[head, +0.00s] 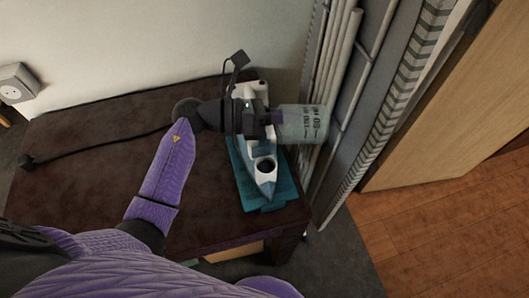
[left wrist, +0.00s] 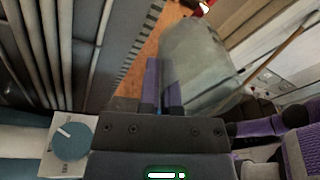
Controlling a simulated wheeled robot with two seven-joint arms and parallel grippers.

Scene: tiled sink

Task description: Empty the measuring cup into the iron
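The measuring cup (head: 303,123) is clear with dark markings. It lies over sideways in the air, just right of the iron's upper body. My left gripper (head: 268,118) is above the iron and appears shut on the cup; the exact grip is hidden. In the left wrist view the cup (left wrist: 200,72) fills the space beside the close-set fingers (left wrist: 161,88). The iron (head: 265,188) is white and blue, on a teal base (head: 284,192), with a round dark opening facing up. I cannot make out liquid in the cup. My right gripper is out of view.
The iron stands near the right edge of a dark brown table (head: 90,185). A black cord (head: 105,146) crosses the table. Pale radiator pipes (head: 340,70) rise close to the cup's right side. The table's left part is mostly clear.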

